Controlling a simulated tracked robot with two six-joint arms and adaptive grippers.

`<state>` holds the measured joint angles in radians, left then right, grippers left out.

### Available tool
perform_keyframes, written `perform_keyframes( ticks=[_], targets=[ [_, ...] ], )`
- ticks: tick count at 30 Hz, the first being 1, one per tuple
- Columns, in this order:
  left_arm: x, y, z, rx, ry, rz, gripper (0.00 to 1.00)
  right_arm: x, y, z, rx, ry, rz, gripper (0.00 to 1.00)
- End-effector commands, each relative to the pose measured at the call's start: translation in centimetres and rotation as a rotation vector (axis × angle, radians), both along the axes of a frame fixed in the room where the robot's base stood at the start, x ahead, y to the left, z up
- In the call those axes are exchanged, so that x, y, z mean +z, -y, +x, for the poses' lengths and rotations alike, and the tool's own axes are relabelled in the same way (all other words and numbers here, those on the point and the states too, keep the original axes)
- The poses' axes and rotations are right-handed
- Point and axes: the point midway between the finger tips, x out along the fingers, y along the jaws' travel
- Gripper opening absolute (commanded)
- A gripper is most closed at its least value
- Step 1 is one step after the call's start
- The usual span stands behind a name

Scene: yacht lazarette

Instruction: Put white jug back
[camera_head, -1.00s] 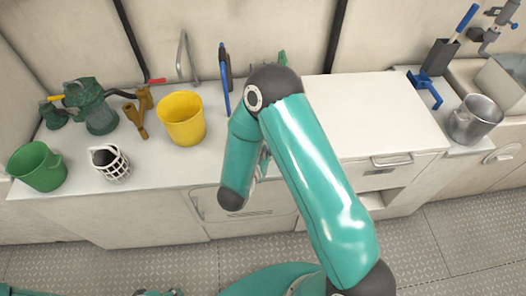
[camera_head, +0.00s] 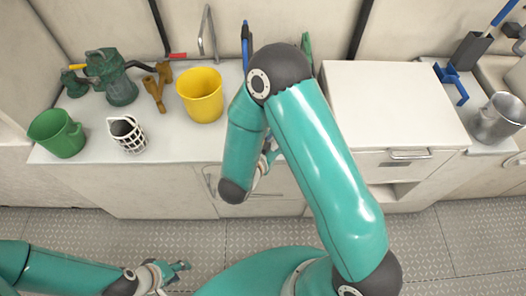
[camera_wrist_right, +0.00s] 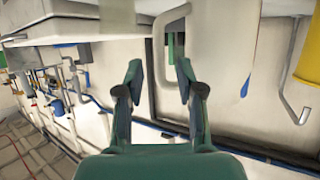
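A white jug (camera_wrist_right: 215,40) fills the upper middle of the right wrist view, its loop handle (camera_wrist_right: 157,65) on the left side. My right gripper (camera_wrist_right: 160,72) has its two fingers apart, with the handle showing between them; I see no clear contact. In the head view my raised arm hides the jug and most of the right gripper. My left gripper (camera_head: 180,272) is low at the bottom left, over the floor and away from the counter, with its fingers apart and empty.
On the counter stand a yellow bucket (camera_head: 201,97), a green jug (camera_head: 57,134), a black-and-white lattice container (camera_head: 128,135) and a green pump-like item (camera_head: 116,80). A tap (camera_head: 208,32) rises behind. A raised white worktop (camera_head: 390,100) is clear. A metal pot (camera_head: 497,118) stands at right.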

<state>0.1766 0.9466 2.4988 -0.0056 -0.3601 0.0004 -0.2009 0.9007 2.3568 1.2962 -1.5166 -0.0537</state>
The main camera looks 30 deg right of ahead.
Motion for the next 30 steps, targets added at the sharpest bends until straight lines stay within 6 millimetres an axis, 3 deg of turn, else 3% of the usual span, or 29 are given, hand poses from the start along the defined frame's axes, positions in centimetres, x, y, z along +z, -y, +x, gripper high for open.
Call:
perform_keyframes(
  ticks=[7,14,17,23,26,30],
  targets=[
    [-0.2,0.0,0.0,0.0,0.0,0.0,0.4,1.9,-4.0,-2.1,0.006,0.003,0.0,0.37],
    [-0.3,0.0,0.0,0.0,0.0,0.0,0.4,2.1,-5.4,-2.8,0.014,-0.008,0.017,0.37],
    [-0.3,0.0,0.0,0.0,0.0,0.0,0.4,0.3,-5.7,-2.0,0.066,-0.037,0.08,0.37],
    [-0.3,0.0,0.0,0.0,0.0,0.0,0.4,-7.4,-7.7,-0.3,0.309,-0.199,0.364,0.37],
    [-0.3,0.0,0.0,0.0,0.0,0.0,0.4,-11.5,-9.9,-1.4,0.473,-0.332,0.542,0.37],
    [-0.2,0.0,0.0,0.0,0.0,0.0,0.4,-15.1,-12.9,-5.5,0.694,-0.534,0.759,0.37]
  ],
)
